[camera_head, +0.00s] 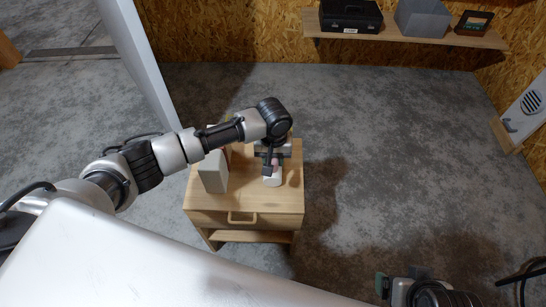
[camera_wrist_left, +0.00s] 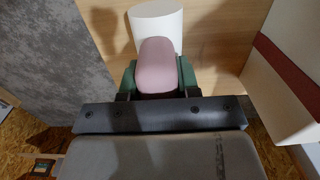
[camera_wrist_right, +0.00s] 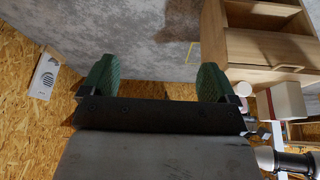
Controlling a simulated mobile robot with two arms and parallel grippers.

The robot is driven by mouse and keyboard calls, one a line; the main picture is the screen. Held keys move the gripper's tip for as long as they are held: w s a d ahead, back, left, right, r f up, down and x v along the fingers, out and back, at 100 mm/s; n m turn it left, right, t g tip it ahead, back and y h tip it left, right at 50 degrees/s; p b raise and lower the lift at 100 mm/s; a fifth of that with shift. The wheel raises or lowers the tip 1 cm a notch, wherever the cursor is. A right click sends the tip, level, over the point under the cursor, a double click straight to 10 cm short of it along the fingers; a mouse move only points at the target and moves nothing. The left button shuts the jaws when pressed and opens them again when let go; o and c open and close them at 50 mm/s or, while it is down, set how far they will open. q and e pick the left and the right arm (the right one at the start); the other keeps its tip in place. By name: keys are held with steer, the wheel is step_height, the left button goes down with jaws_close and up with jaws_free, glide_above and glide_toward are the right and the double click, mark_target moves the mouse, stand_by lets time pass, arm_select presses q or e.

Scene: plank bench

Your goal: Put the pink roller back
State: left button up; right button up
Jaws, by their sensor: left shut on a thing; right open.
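The pink roller (camera_wrist_left: 158,62) is a smooth, rounded pink piece between the green fingers of my left gripper (camera_wrist_left: 158,78), which is shut on it. In the head view only a little pink shows beneath my left gripper (camera_head: 272,160). A white cylinder (camera_head: 273,180) stands on the wooden cabinet (camera_head: 240,205), just under the gripper. In the left wrist view the white cylinder (camera_wrist_left: 156,28) is right beyond the roller's end; I cannot tell whether they touch. My right gripper (camera_wrist_right: 156,82) is open and empty, away from the cabinet.
A pale grey-green box (camera_head: 213,172) stands on the cabinet, left of my left gripper. The cabinet has a drawer handle (camera_head: 242,218) at the front. A wall shelf (camera_head: 410,36) holds a black case (camera_head: 350,16) and a grey box (camera_head: 423,18). The floor right of the cabinet is clear.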

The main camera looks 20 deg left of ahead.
arm_select(q)
steer(key=o, duration=0.9)
steer(key=shift+f, duration=0.1)
arm_select(e)
steer(key=shift+s, duration=0.15)
steer(key=shift+f, duration=0.1)
